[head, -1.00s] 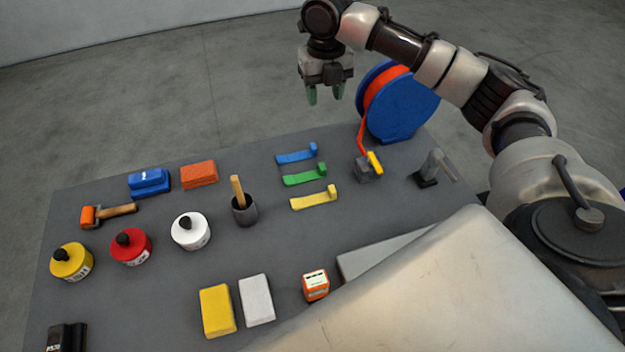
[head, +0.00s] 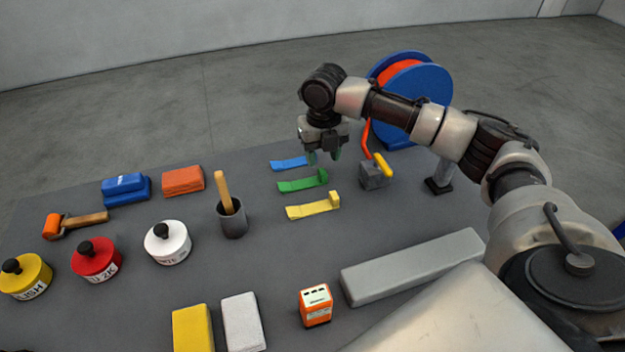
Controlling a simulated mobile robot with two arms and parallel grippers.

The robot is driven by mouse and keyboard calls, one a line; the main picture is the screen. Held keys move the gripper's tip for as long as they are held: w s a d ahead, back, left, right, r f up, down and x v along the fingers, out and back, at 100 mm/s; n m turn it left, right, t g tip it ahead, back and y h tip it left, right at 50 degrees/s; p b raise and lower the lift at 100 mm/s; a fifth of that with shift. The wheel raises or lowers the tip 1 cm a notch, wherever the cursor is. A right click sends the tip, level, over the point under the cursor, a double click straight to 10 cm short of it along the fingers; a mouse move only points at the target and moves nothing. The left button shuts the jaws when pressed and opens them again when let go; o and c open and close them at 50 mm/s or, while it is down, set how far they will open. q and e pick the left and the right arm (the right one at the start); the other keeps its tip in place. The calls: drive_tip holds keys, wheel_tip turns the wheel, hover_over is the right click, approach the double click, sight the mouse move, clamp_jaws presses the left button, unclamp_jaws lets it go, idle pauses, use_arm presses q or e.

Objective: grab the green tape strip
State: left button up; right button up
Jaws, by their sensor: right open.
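The green tape strip (head: 300,182) lies on the grey table between the blue tape strip (head: 288,163) and the yellow tape strip (head: 313,208). Its raised, curled end is at the right. My right gripper (head: 324,158) is open, points down and has green fingertips. In the picture it overlaps the curled end of the blue strip and sits just above the curled end of the green strip. It holds nothing. I cannot tell its exact height above the table. My left gripper is not in the view.
A dark cup with a wooden handle (head: 231,216) stands left of the strips. A grey block with a yellow piece (head: 374,175) and a blue reel (head: 427,95) are to the right. A long grey bar (head: 412,266) and an orange box (head: 316,306) lie nearer.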

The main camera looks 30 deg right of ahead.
sight(324, 173)
drive_tip(key=f, duration=0.2)
drive_tip(key=s+f, duration=0.1)
drive_tip(key=f, duration=0.2)
drive_tip(key=shift+p, duration=0.35)
drive_tip(key=shift+f, duration=0.25)
clamp_jaws()
drive_tip(key=shift+r, duration=0.1)
